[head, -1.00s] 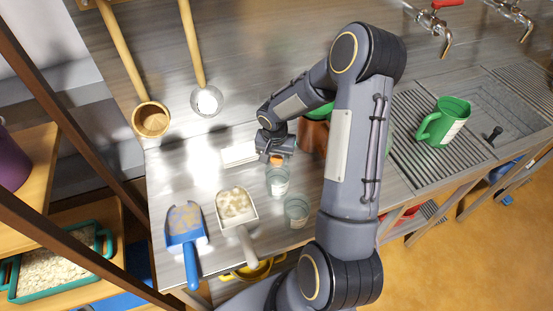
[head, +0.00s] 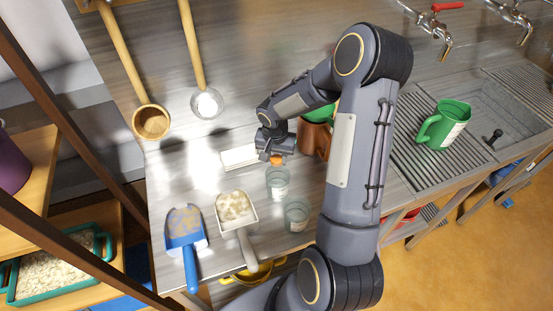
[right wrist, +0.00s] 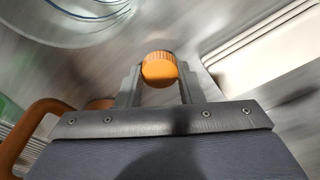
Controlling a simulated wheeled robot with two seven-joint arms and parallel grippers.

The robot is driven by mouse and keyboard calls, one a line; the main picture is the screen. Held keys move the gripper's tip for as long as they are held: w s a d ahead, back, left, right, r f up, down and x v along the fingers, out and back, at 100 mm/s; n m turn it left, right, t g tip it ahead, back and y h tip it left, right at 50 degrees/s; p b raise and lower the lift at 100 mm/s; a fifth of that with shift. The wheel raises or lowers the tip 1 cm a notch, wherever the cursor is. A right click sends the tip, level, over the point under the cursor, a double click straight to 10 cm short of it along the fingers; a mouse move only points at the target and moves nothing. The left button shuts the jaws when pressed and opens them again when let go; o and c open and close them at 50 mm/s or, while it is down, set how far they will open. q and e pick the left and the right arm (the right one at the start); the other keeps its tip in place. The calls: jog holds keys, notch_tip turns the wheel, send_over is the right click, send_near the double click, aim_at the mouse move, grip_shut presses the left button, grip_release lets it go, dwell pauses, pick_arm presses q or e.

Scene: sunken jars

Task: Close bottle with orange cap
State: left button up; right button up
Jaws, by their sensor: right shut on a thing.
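My right gripper (head: 276,157) is shut on the orange cap (head: 277,160), which also shows between the fingers in the right wrist view (right wrist: 159,68). Two clear glass jars stand near the counter's front edge. The nearer-to-gripper jar (head: 277,181) is just in front of the cap in the head view; the other jar (head: 297,214) is closer to the edge. In the right wrist view a large glass rim (right wrist: 75,12) lies at upper left, apart from the cap. I cannot tell which jar belongs to the cap. My left gripper is not in view.
A white block (head: 240,157) lies left of the gripper. A brown mug (head: 313,138) is just right of it. A white scoop (head: 236,208) and blue scoop (head: 185,228) lie left of the jars. A green mug (head: 444,124) stands by the sink.

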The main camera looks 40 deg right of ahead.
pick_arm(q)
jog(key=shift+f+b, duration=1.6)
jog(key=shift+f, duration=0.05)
pick_arm(e)
jog(key=s+a+r, duration=0.1)
jog(key=s+r, duration=1)
jog(key=s, duration=0.3)
jog(key=shift+r, duration=0.2)
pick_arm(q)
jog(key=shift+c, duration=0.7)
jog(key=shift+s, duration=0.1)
pick_arm(e)
jog(key=shift+s, duration=0.1)
